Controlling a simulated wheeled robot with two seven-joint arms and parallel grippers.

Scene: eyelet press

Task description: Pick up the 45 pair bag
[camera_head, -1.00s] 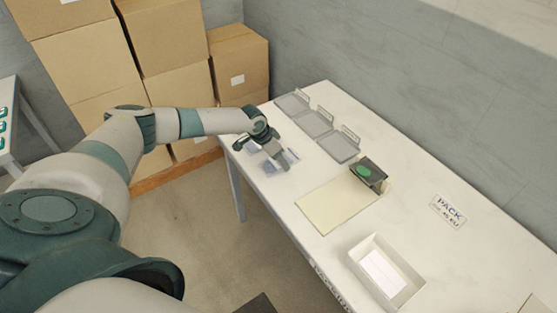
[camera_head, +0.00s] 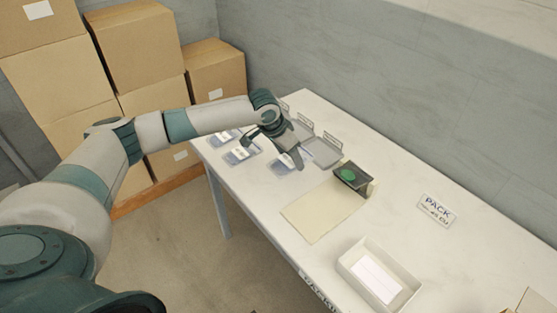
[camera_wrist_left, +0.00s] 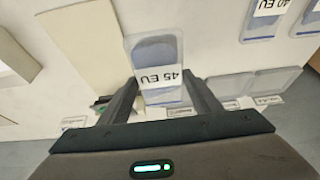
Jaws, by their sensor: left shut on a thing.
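The 45 pair bag (camera_wrist_left: 154,52) is a clear bag with a blue-grey content and a white "45 EU" label, seen upside down in the left wrist view. My left gripper (camera_wrist_left: 162,88) is shut on its near end. In the head view the left gripper (camera_head: 296,163) is over the table's far left part, with the bag (camera_head: 282,166) partly hidden at its fingers. It looks raised from the table, but the exact height cannot be told. My right gripper is out of view.
Two other bags lie on the table to the left (camera_head: 240,155) (camera_head: 222,137). Grey trays (camera_head: 322,152) with card holders line the back. A cream mat (camera_head: 322,212), a dark device with a green spot (camera_head: 352,178) and an open white box (camera_head: 347,262) stand to the right.

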